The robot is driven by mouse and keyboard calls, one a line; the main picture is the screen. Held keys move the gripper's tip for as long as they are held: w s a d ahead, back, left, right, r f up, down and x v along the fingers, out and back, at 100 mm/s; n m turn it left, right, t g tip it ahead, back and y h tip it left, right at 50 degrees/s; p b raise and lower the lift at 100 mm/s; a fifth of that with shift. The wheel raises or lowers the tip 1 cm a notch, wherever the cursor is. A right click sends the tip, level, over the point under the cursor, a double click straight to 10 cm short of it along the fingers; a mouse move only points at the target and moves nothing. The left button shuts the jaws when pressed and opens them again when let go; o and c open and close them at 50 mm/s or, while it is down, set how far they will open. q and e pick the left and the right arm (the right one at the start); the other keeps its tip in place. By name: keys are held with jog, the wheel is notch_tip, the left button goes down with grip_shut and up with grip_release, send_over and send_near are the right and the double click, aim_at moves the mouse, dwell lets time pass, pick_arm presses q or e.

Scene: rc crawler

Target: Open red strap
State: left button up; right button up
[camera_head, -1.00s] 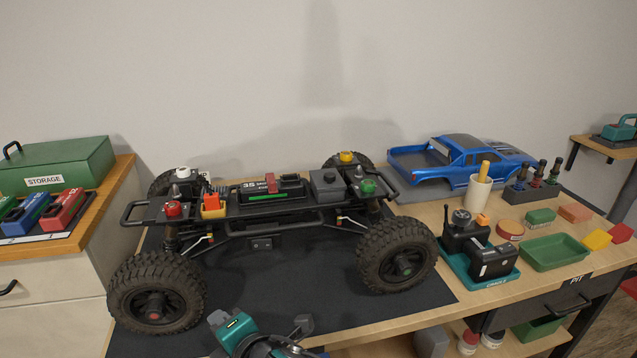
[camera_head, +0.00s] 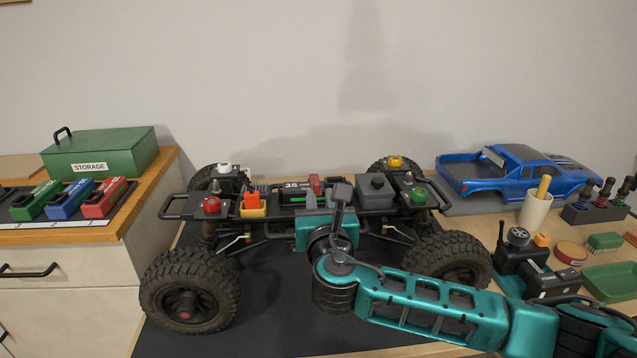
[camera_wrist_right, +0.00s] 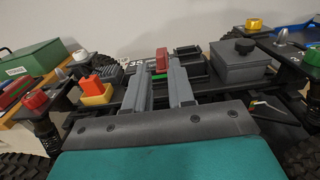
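The red strap (camera_head: 315,184) is a small upright red piece over the black battery (camera_head: 292,198) in the middle of the crawler chassis. In the right wrist view the red strap (camera_wrist_right: 161,60) shows just beyond and between my right gripper's fingertips (camera_wrist_right: 162,72). The two grey fingers stand apart with a narrow gap between them. Whether they touch the strap cannot be told. In the head view my right gripper (camera_head: 321,200) is at the near side of the chassis, in front of the battery, and hides part of it. My left gripper is not in view.
A grey box with a knob (camera_head: 376,190) sits right of the strap. An orange connector (camera_head: 252,202) and a red cap (camera_head: 211,205) are to its left. Big tyres (camera_head: 190,290) flank the chassis. A green storage box (camera_head: 100,152) and a blue truck body (camera_head: 515,172) stand farther out.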

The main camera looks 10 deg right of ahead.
aim_at(317, 185)
jog(key=w, duration=0.7)
jog(key=shift+w+b, duration=0.2)
jog(key=shift+b, duration=0.2)
jog(key=shift+c, duration=0.2)
grip_shut()
